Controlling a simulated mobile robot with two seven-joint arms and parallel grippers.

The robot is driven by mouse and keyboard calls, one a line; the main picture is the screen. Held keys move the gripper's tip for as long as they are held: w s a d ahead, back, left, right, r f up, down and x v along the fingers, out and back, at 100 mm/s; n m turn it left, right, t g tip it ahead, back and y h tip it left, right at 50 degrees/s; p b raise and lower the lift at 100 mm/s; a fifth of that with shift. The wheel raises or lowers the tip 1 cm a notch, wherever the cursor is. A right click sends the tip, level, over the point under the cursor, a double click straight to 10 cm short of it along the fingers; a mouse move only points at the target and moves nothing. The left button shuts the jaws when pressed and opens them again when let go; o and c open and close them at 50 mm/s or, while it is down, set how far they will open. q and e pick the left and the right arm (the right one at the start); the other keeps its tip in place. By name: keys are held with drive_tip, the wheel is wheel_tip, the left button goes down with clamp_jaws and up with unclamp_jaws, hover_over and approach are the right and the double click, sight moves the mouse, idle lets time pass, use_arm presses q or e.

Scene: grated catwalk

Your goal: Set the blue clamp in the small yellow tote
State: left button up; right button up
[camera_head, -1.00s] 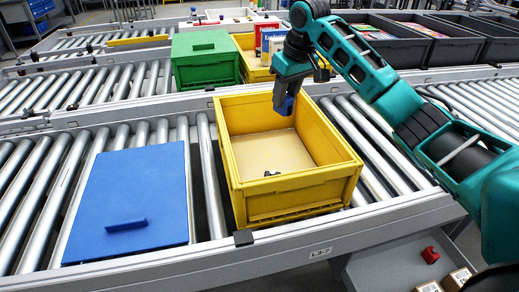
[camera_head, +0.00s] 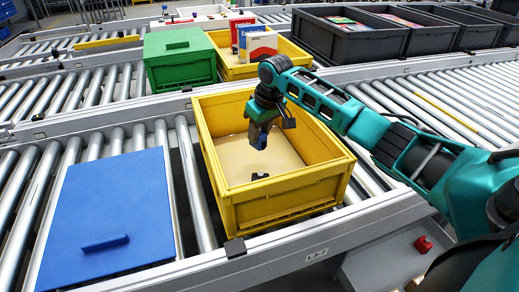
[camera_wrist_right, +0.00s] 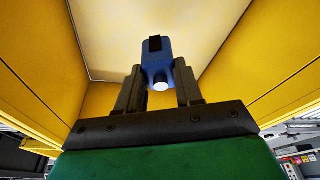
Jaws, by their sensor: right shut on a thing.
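The small yellow tote (camera_head: 278,194) stands on the near roller conveyor, open at the top. My right gripper (camera_head: 259,128) reaches down into it from above. It is shut on the blue clamp (camera_head: 258,140), which hangs above the tote's pale floor. In the right wrist view the blue clamp (camera_wrist_right: 156,62) sits between the two fingers of my gripper (camera_wrist_right: 159,92), with yellow walls on both sides. A small dark thing (camera_head: 260,177) shows at the tote's near inner wall; I cannot tell what it is. My left gripper is not in view.
A red button (camera_head: 423,244) is at the lower right.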

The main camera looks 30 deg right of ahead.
sight(260, 148)
drive_tip(key=shift+f, duration=0.4)
wheel_tip(260, 148, down, 4)
drive_tip(key=shift+f+b, duration=0.15)
drive_tip(key=shift+b, duration=0.35)
drive_tip(key=shift+f, duration=0.3)
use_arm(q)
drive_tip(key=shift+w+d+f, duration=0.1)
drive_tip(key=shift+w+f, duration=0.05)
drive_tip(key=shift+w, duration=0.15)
use_arm(e)
drive_tip(key=shift+f, duration=0.2)
drive_tip(key=o, duration=1.1)
drive_tip(key=shift+c, duration=0.2)
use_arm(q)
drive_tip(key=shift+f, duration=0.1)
